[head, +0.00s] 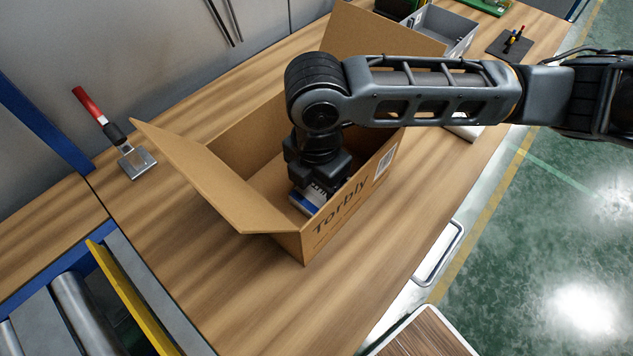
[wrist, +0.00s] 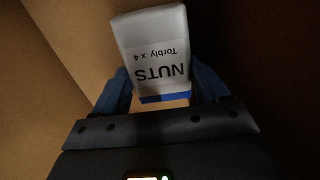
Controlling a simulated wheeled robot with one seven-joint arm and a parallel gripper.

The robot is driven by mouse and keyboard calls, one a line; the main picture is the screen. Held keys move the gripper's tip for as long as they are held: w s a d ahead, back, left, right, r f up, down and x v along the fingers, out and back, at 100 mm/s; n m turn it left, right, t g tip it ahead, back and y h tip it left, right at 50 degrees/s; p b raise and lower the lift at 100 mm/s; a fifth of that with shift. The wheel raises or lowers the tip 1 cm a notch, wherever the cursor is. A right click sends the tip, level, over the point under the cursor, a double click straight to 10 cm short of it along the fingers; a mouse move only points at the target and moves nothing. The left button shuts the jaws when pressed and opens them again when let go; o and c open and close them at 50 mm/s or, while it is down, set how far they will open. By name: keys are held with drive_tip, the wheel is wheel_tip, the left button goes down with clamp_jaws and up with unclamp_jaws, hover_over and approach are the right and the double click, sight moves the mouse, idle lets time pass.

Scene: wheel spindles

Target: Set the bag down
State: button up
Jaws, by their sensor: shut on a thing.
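The bag (wrist: 152,35) is white with a blue band and a label reading "NUTS Torbly x 4". My gripper (wrist: 158,95) is shut on it, with one finger on each side. In the head view the bag (head: 306,202) shows as a small blue and white patch below my gripper (head: 318,187), inside an open cardboard box (head: 352,212) marked "Torbly". Brown cardboard walls surround the bag in the wrist view. My arm hides much of the box's inside, and I cannot tell whether the bag touches the floor of the box.
The box stands on a wooden table (head: 190,240) with its flaps spread outward. A red-handled tool (head: 137,163) stands to the left. A grey bin (head: 440,28) and a dark pad with small tools (head: 509,45) lie at the back right. A roller conveyor (head: 85,310) is at lower left.

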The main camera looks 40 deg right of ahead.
sight(316, 190)
drive_tip(key=shift+f, duration=0.1)
drive_tip(key=o, duration=1.2)
wheel_tip(316, 190, up, 12)
drive_tip(key=shift+r, duration=0.15)
